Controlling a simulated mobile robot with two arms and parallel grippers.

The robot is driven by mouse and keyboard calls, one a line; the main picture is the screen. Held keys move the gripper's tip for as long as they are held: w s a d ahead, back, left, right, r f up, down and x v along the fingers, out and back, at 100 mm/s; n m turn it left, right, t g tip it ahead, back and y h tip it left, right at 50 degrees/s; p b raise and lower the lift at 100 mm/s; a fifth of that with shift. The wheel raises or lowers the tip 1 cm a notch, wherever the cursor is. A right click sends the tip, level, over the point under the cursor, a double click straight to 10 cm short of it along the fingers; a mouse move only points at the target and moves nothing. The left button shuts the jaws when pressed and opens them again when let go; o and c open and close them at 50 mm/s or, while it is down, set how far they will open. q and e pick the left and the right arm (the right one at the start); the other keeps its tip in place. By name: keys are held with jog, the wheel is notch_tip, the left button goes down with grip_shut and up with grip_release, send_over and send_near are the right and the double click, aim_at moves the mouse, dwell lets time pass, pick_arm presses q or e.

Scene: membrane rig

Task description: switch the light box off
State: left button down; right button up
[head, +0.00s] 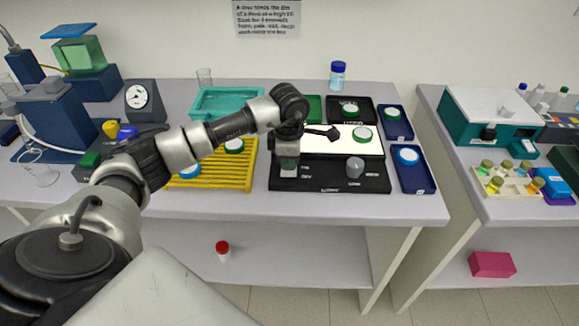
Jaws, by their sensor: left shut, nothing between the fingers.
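The light box (375,179) is a low black box on the middle bench. Its top panel (363,147) glows white. A round grey knob (355,167) stands at the right of its front strip, beside small white lettering. My left gripper (289,160) is shut and empty, over the left end of that front strip. It hides part of the strip beneath; I cannot tell whether it touches the box. A green-rimmed white disc (362,134) rests on the lit panel. My right gripper is not in view.
Blue trays (416,181) with lidded dishes stand close to the box's right. A yellow rack (243,181) is at its left, a teal tray (199,104) behind the rack. A gauge (138,97) stands further left. The bench's front edge is clear.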

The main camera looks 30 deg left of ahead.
pick_arm(q)
jog(key=shift+s+f+b, duration=0.1)
jog(key=shift+f+b, duration=0.5)
jog(key=shift+f, duration=0.1)
dwell(0.3)
jog(key=shift+r+p, duration=0.8)
jog(key=shift+r, duration=0.3)
jog(key=shift+r+p, duration=1.35)
jog(key=shift+r, duration=1.1)
jog(key=shift+d+f, duration=0.1)
